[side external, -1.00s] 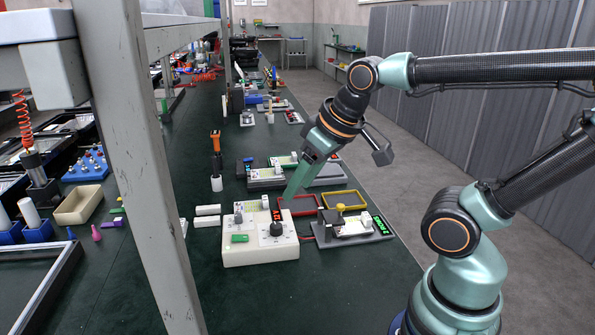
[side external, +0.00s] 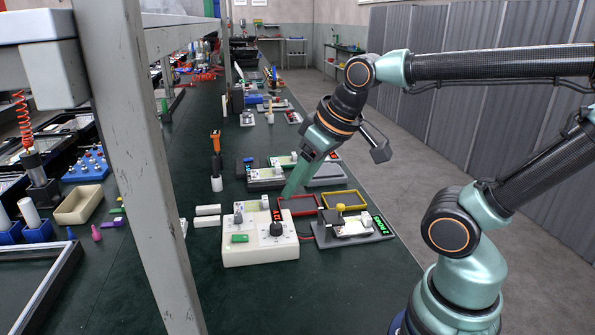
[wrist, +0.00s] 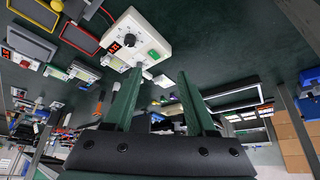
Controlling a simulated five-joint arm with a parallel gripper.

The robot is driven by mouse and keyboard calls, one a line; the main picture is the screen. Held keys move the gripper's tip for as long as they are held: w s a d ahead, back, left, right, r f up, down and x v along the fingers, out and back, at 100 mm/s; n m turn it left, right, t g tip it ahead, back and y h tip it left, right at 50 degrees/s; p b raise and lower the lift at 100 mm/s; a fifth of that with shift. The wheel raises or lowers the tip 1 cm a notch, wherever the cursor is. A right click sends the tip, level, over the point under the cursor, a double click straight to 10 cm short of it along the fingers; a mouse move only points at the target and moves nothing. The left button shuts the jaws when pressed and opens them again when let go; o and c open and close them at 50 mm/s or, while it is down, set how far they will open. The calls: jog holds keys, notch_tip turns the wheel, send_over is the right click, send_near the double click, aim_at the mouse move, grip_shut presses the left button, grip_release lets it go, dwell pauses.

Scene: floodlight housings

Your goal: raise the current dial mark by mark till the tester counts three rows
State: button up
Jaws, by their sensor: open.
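The cream supply box (side external: 260,252) stands on the dark green bench. My gripper (side external: 288,194) is just behind the box, apart from the dial. In the wrist view the gripper (wrist: 161,84) is open and empty, with the box (wrist: 148,37) beyond the fingers.
A red-rimmed tray (side external: 318,209) and a yellow-rimmed tray (side external: 362,203) lie behind the tester. White blocks (side external: 207,222) lie left of the box. A grey post (side external: 150,170) stands at left. The bench in front of the box is clear.

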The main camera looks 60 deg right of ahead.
jog(key=w+d+r+n+g, duration=0.1)
jog(key=w+r, duration=0.1)
jog(key=w, duration=0.4)
jog(key=n+g, duration=0.3)
jog(key=g, duration=0.1)
send_over(238, 215)
notch_tip(238, 215, down, 10)
notch_tip(238, 215, down, 12)
jog(key=shift+r, duration=0.2)
grip_shut()
